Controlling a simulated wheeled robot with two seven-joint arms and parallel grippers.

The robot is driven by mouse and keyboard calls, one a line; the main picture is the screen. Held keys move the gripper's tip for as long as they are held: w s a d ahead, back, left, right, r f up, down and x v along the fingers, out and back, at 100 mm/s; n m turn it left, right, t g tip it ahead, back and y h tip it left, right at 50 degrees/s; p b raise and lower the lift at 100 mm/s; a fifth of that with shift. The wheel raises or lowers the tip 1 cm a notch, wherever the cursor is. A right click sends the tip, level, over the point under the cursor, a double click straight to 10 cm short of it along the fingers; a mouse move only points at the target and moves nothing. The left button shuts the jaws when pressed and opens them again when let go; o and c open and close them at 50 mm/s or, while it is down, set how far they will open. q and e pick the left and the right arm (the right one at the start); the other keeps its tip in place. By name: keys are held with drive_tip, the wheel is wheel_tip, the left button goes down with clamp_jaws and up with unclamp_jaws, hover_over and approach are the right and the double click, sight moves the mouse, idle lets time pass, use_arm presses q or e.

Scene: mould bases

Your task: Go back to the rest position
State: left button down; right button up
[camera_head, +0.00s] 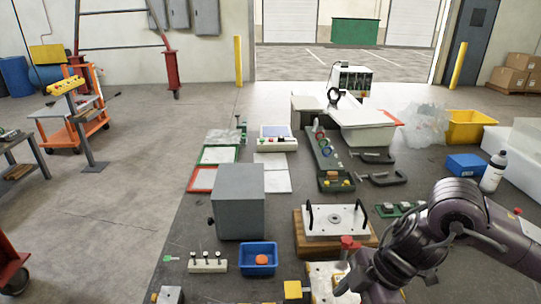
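My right arm reaches in from the right edge, and its dark gripper (345,284) points down over the front of the table. It is above or beside a pale metal mould base (322,272), which it partly hides. A red knob (349,243) shows just behind the gripper; I cannot tell whether they touch. The fingertips are too small and dark to tell if they are open or shut. Another mould base, a metal plate with two black handles (334,221), sits on a wooden block behind. My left gripper is not in view.
A grey box (238,201) and a blue bin (259,258) with an orange item stand left of the gripper. Black clamps (381,179), a blue box (465,164) and a spray bottle (494,172) are at the right.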

drive_tip(key=w+a+r+m+t+y, duration=0.1)
drive_tip(key=a+t+y, duration=0.2)
drive_tip(key=a, duration=0.6)
drive_tip(key=w+a+r+t+y, duration=0.1)
drive_tip(key=w+a+t+y, duration=0.15)
drive_tip(key=a, duration=0.65)
drive_tip(key=d+f+m+t+h, duration=0.2)
drive_tip(key=d+m+t+h, duration=0.3)
drive_tip(key=d+m, duration=0.45)
drive_tip(key=s+d+f+m+g+h, duration=0.5)
drive_tip(key=s+d+f+m+g, duration=0.2)
drive_tip(key=s+d+f, duration=0.5)
wheel_tip(320, 180, down, 34)
drive_tip(key=s+d+g+b, duration=0.2)
drive_tip(key=s+b, duration=0.1)
use_arm(q)
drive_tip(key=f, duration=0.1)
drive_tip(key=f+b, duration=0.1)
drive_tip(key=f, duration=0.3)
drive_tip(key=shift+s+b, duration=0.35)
drive_tip(key=shift+b, duration=0.05)
use_arm(e)
drive_tip(key=s+d+f, duration=0.3)
drive_tip(key=s+f, duration=1.5)
drive_tip(key=shift+s+n+g, duration=0.15)
drive_tip(key=shift+n+g, duration=0.2)
drive_tip(key=shift+g, duration=0.1)
